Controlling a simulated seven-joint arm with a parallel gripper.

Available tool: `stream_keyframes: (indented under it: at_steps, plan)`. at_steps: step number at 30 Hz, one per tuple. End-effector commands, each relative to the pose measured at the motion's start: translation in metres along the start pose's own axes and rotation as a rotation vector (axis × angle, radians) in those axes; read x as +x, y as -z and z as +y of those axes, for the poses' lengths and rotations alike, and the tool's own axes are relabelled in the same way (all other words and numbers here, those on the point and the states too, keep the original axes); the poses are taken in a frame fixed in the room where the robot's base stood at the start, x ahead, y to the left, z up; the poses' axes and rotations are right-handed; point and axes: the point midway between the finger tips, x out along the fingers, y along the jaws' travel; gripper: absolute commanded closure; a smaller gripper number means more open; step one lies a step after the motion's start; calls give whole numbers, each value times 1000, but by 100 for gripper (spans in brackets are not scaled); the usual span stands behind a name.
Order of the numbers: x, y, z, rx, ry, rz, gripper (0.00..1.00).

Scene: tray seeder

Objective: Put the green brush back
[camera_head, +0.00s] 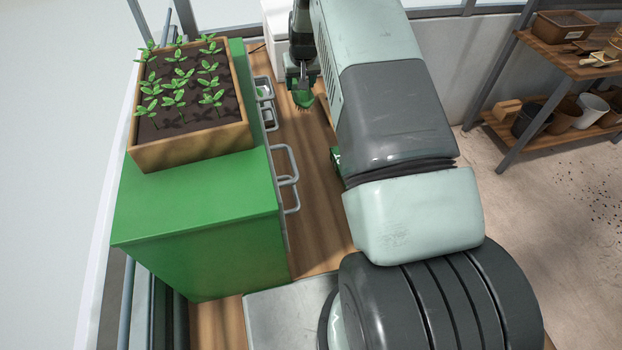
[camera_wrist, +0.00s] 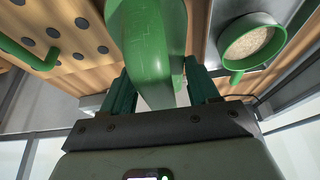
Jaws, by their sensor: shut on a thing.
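My gripper (camera_head: 302,84) is in the upper middle of the head view, beside the far end of the green cabinet. It is shut on the green brush (camera_head: 303,100), whose lower end with short bristles shows below the fingers. In the wrist view the brush (camera_wrist: 150,50) is a large green curved shape between the two dark fingers (camera_wrist: 160,90). The brush appears held above the wooden bench (camera_head: 318,190); the exact gap cannot be told. My arm covers much of the bench to the right.
A wooden planter (camera_head: 195,152) of seedlings stands on the green cabinet (camera_head: 195,205). Grey handles (camera_head: 286,160) jut from its side. A green cup of grain (camera_wrist: 250,42) and a wooden board with holes (camera_wrist: 75,45) show in the wrist view. A shelf (camera_head: 575,62) holds pots at right.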

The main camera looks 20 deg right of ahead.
Motion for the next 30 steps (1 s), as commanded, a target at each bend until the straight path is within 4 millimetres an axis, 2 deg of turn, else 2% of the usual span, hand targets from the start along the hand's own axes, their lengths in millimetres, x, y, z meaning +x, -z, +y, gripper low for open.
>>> stream_keyframes:
  at_steps: [8,18,21,25,28,30]
  plan:
    - [-39,-79,-10,3,0,-1,69]
    - [-98,-187,-25,-17,4,1,69]
    - [-111,-210,-28,-24,5,1,69]
    - [-121,-228,-30,-29,5,2,69]
    - [-117,-237,-30,-31,6,-2,69]
    - [-106,-244,-30,-31,6,-4,69]
